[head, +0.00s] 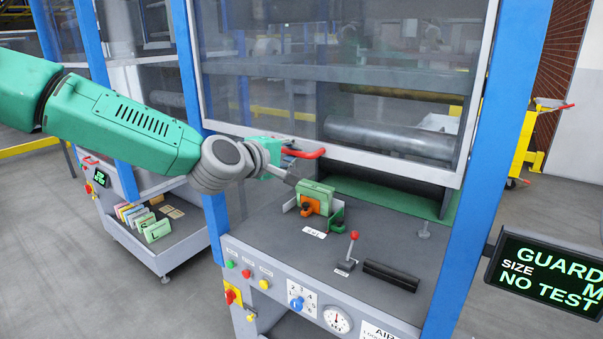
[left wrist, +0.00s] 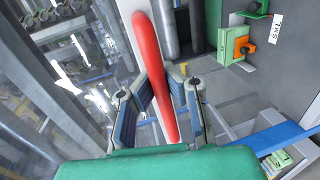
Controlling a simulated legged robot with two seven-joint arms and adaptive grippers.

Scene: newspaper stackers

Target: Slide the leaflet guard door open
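The leaflet guard door (head: 400,78) is a large clear panel in a grey frame on the front of the blue-posted machine. It hangs down, its lower rail just above the grey worktop. My left gripper (head: 288,172) is at the handle's left end. In the left wrist view the red bar (left wrist: 150,45) runs between the two fingers of my left gripper (left wrist: 161,78), which stand apart on either side. A firm grip does not show. My right gripper is in neither view.
A green leaflet stack (head: 316,191) with an orange clamp stands on the worktop (head: 275,215), just below the gripper. A red-knobbed lever (head: 350,251) and a black block (head: 391,275) are further front. A display (head: 548,275) juts out at right.

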